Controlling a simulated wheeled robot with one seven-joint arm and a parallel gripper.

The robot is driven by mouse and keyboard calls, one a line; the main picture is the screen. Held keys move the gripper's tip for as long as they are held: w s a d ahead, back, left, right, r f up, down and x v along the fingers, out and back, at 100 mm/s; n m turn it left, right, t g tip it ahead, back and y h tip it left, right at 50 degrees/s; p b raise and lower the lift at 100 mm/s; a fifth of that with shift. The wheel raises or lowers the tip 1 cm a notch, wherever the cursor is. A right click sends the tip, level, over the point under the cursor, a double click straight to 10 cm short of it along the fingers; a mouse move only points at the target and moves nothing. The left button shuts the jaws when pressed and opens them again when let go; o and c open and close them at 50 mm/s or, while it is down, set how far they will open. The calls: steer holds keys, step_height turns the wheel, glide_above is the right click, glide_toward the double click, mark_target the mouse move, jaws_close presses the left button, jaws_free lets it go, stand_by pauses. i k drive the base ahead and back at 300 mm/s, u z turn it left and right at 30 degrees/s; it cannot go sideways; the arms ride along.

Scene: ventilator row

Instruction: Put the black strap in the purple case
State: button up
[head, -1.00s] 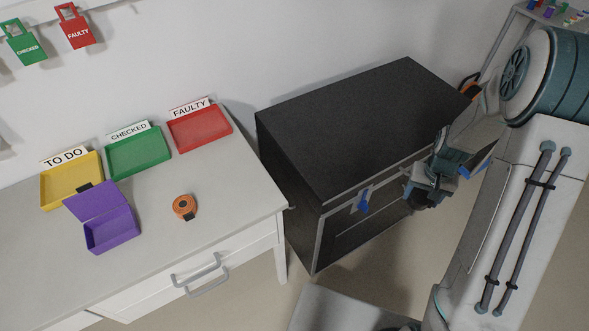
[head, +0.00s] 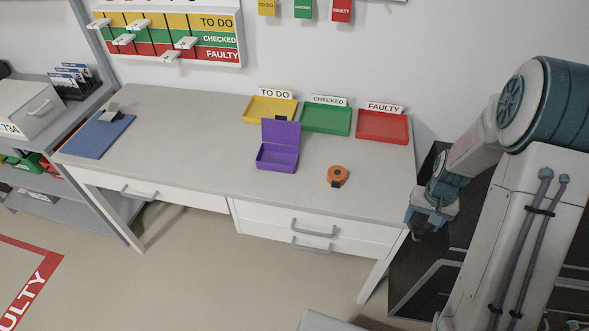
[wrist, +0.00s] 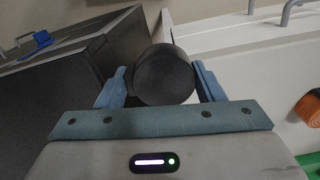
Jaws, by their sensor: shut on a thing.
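The black strap (wrist: 165,75) shows in the wrist view as a dark rolled-up disc between the two blue fingers. My gripper (head: 418,226) is shut on it, off the right end of the desk in the head view. The strap is hard to make out there against the dark cabinet. The purple case (head: 276,158) stands on the desk with its lid raised at the back. Its inside looks empty. My gripper is well to the right of the case and apart from it.
An orange roll (head: 337,176) lies right of the case. Yellow (head: 270,108), green (head: 326,120) and red (head: 382,126) trays stand behind. A blue board (head: 98,136) lies at the desk's left. A black cabinet (head: 405,275) stands right of the desk. The desk's front middle is clear.

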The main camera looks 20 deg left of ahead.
mark_target(279, 161)
steer(key=u, duration=1.05)
steer(key=i, duration=0.1)
